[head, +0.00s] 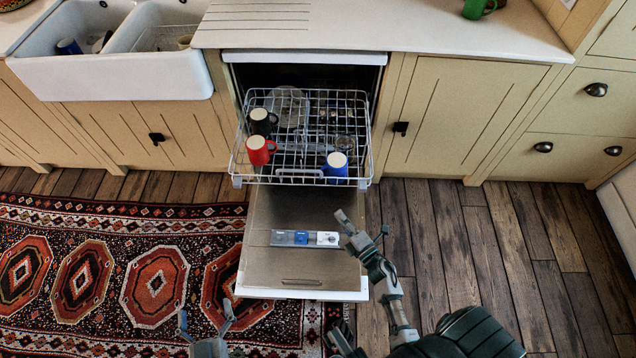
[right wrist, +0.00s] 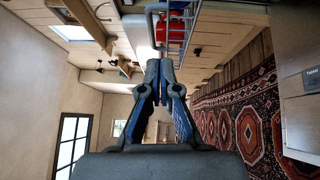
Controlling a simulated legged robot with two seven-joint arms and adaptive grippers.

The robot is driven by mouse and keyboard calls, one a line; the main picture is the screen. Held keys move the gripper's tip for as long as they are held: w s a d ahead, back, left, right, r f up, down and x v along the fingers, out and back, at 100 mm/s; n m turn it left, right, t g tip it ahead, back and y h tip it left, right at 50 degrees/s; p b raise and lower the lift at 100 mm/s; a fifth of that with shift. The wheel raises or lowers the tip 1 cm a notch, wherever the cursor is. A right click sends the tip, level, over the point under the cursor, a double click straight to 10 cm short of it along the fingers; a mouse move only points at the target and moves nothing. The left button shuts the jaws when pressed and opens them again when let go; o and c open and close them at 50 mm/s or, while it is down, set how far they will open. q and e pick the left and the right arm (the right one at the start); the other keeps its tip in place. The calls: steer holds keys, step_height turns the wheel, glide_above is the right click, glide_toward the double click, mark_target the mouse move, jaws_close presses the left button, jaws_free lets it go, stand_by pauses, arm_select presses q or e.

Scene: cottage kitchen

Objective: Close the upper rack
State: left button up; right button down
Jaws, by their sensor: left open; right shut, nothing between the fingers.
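The upper rack (head: 300,181) is pulled out of the dishwasher, over the lowered door (head: 270,265). It is a wire rack and also shows at the top of the right wrist view (right wrist: 190,22). It holds a black mug (head: 261,122), a red mug (head: 258,151), a blue mug (head: 336,166) and a glass plate (head: 287,106). My right gripper (head: 343,217) is shut and empty, in front of the rack's right front part and apart from it in the picture. My left gripper (head: 205,318) is open and empty over the rug, left of the door.
The patterned rug (head: 120,270) covers the floor at left; bare wood floor (head: 480,250) lies at right. Cabinets (head: 465,115) flank the dishwasher below the white counter (head: 400,25). A white sink (head: 120,75) is at upper left and a green mug (head: 478,8) on the counter.

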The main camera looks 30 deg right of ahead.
mark_target(324, 182)
steer(key=shift+n+y, duration=0.3)
steer(key=shift+n, duration=0.1)
steer(key=w, duration=0.4)
steer(key=w+r+b, duration=0.1)
steer(key=w, duration=0.3)
steer(key=w+d+r, duration=0.1)
steer(key=w, duration=0.4)
steer(key=shift+d, duration=0.1)
arm_select(q)
step_height(324, 182, up, 5)
steer(key=t, duration=0.3)
steer(key=shift+s+d+t+h, duration=0.1)
steer(key=shift+d+t+h, duration=0.05)
steer(key=shift+t+h, duration=0.2)
